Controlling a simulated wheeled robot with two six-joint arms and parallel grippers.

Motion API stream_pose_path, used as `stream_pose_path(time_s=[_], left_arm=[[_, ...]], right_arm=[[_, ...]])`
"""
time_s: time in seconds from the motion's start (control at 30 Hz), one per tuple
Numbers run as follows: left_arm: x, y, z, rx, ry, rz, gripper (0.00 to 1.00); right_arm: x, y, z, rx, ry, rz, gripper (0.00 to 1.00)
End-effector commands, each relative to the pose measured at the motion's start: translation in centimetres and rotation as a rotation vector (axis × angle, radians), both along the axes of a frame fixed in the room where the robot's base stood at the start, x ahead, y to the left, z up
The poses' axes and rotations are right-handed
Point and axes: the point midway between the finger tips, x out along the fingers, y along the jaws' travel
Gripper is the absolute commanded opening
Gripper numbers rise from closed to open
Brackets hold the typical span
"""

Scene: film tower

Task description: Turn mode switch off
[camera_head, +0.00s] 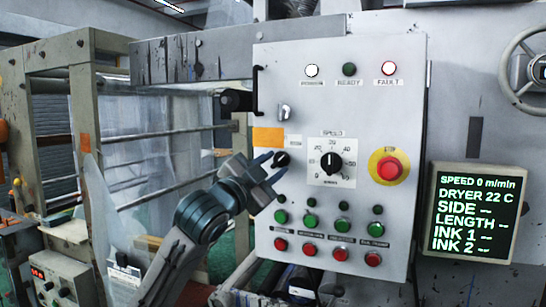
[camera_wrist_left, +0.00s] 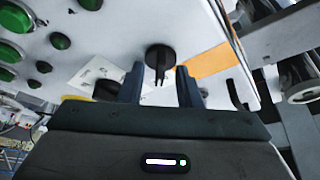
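My left gripper (camera_head: 271,167) is at the panel, just in front of the switch. In the left wrist view its two fingers (camera_wrist_left: 160,82) are apart, with the knob's bar in line with the gap between them. I cannot tell whether either finger touches it. My right gripper is not in view.
The black speed dial (camera_head: 332,163) is right of the switch, and a red stop button (camera_head: 389,168) is farther right. Rows of green buttons (camera_head: 311,221) and red buttons (camera_head: 309,249) lie below. A small metal knob (camera_head: 285,113) sits above. A display (camera_head: 472,213) stands right.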

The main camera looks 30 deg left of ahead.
Motion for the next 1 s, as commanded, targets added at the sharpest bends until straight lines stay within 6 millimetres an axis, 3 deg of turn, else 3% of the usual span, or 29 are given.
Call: stream_pose_path(time_s=[0.4, 0.57, 1.0], left_arm=[[0.63, -0.04, 0.09, 0.001, 0.001, 0.001, 0.31], [0.61, -0.04, 0.1, 0.001, 0.001, 0.001, 0.0], [0.6, -0.11, -0.06, -0.053, -0.014, 0.0, 0.0]], right_arm=[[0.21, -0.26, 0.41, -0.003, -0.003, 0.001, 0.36], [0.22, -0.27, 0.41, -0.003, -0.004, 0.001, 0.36], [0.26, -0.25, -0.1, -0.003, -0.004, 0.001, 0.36]])
